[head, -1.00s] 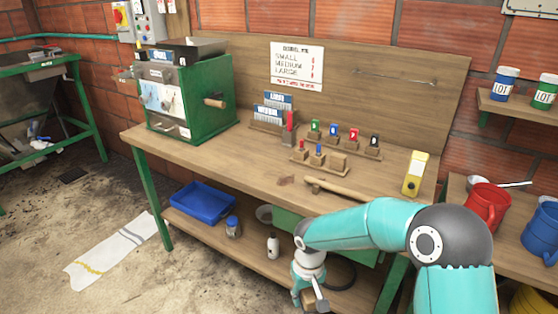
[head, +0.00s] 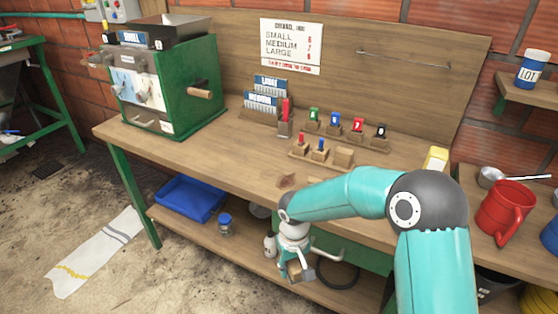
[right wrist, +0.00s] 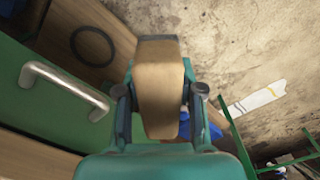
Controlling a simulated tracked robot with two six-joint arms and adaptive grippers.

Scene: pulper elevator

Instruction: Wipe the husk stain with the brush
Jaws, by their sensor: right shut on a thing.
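The husk stain (head: 287,181) is a small dark brown patch near the front edge of the wooden bench (head: 235,165). My right gripper (head: 298,272) is below the bench top, in front of the bench and below the stain. It is shut on a tan wooden piece that looks like the brush (right wrist: 158,90). My right forearm crosses in front of the bench just right of the stain and hides part of the top. My left gripper is out of view.
A green drawer front with a metal handle (head: 328,256) is close to my right gripper. Wooden holders with coloured tags (head: 345,125) stand behind the stain. A green machine (head: 170,85) stands left, a red mug (head: 507,208) right. The bench top left of the stain is clear.

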